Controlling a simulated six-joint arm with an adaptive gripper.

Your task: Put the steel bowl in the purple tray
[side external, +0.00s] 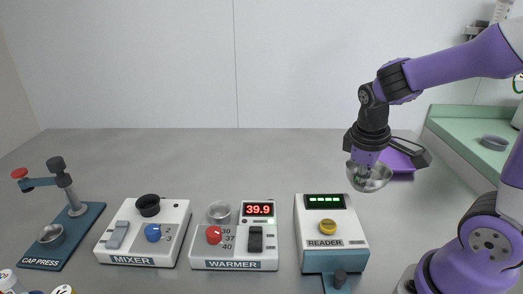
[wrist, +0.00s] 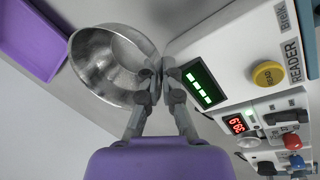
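The steel bowl (side external: 369,177) hangs from my gripper (side external: 362,180) above the table, behind and to the right of the reader. In the wrist view the bowl (wrist: 108,62) has its rim between the fingertips of my gripper (wrist: 160,66), which are closed on it. The bowl looks roughly upright in the side view. The purple tray (side external: 401,158) lies on the table behind my gripper, partly hidden by it. It also shows at the upper left of the wrist view (wrist: 38,42), apart from the bowl, and its visible part is empty.
The reader (side external: 330,228), warmer (side external: 235,245), mixer (side external: 143,230) and cap press (side external: 62,225) stand in a row along the front. Another small metal cup (side external: 219,212) sits on the warmer. A green side counter (side external: 470,140) is at the right. The table behind the devices is clear.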

